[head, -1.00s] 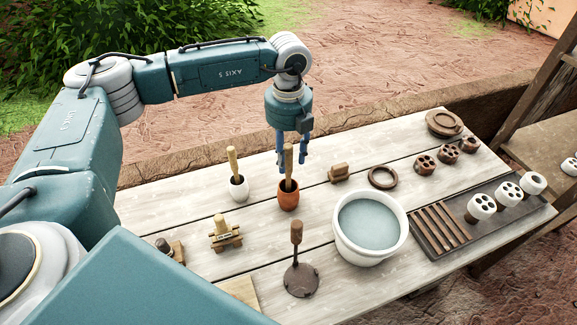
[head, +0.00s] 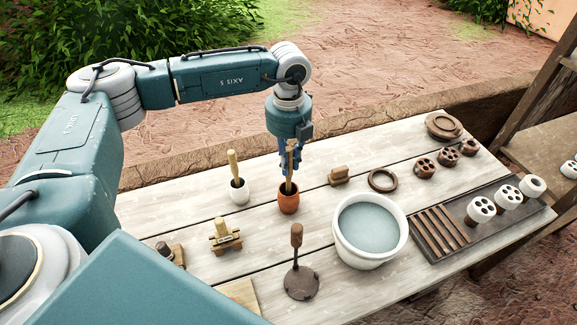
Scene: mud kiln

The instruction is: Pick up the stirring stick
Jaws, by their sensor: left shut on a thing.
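A light wooden stirring stick (head: 289,183) stands nearly upright, with its lower end in a small terracotta cup (head: 288,203). My left gripper (head: 291,168) comes down from above and is shut on the upper part of this stick, its blue fingers on either side of it. The fingers partly hide the stick, and the cup's rim hides its lower tip. A second wooden stick (head: 232,162) leans in a small white cup (head: 239,192) to the left. My right gripper is not in view.
A white water bucket (head: 349,248) stands right of the cup. A brown round stamp with a handle (head: 299,282), a wooden block (head: 339,176) and a ring (head: 382,180) are nearby. A slatted dark tray (head: 412,246) holds pieces at the right of the table (head: 350,146).

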